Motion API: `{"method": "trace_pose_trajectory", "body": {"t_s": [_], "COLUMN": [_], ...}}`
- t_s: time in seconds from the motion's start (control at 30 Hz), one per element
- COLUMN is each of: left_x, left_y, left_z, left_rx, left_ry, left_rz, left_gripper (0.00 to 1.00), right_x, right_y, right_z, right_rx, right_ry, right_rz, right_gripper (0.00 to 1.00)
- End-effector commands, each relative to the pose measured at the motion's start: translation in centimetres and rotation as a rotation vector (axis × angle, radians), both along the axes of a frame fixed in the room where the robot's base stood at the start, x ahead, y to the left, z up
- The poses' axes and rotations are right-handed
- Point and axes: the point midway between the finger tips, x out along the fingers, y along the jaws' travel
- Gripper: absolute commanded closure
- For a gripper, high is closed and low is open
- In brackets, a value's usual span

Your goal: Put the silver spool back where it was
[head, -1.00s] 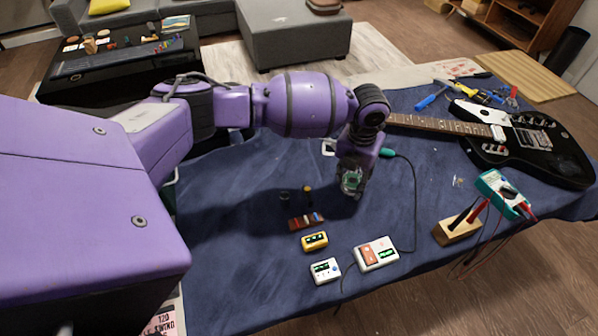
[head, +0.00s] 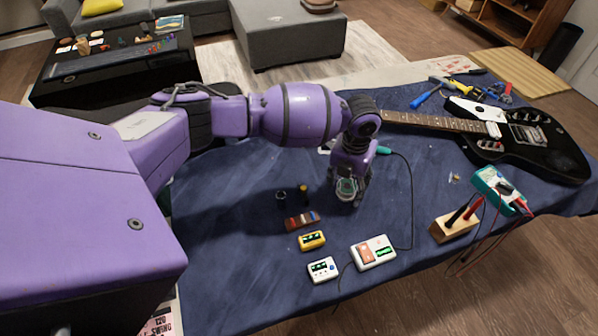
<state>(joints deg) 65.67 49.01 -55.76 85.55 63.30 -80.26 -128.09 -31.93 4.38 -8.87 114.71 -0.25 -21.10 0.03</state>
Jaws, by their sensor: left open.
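A small dark grey cylinder (head: 281,196), which looks like the silver spool, stands on the blue cloth in the head view. A gold spool (head: 303,190) stands just right of it. My left gripper (head: 347,192) is open and points down over the cloth, to the right of both spools and apart from them. A pale greenish round shape shows at its fingers, but I cannot tell whether it is part of the gripper or a thing between them. My right gripper is not in view.
In front lie a brown block with coloured pieces (head: 302,220), a yellow box (head: 312,240), a white box (head: 323,269) and a larger white device (head: 373,253). A wooden block (head: 452,231), teal meter (head: 497,190) and black guitar (head: 530,150) are at right. Cloth at left is clear.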

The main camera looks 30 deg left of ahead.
Motion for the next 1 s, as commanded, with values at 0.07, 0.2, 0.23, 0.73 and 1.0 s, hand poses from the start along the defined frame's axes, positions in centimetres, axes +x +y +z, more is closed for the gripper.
{"method": "trace_pose_trajectory", "body": {"t_s": [0.07, 0.2, 0.23, 0.73, 1.0], "left_x": [0.2, 0.3, 0.3, 0.2, 0.1], "left_y": [-0.1, -0.1, -0.1, 0.0, -0.1], "left_z": [0.6, 2.2, 2.8, 11.9, 12.6], "left_rx": [-0.001, -0.001, -0.001, -0.001, -0.001], "left_ry": [-0.005, -0.006, -0.007, -0.004, -0.002], "left_rz": [-0.001, -0.001, -0.001, -0.001, -0.001], "left_gripper": [0.45, 0.45, 0.45, 0.45, 0.45], "right_x": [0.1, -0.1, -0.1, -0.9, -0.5], "right_y": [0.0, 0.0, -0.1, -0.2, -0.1], "right_z": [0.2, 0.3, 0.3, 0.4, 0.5], "right_rx": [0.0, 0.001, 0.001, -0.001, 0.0], "right_ry": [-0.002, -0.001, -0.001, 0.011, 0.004], "right_rz": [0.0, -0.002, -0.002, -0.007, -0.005], "right_gripper": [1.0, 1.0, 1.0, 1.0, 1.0]}}
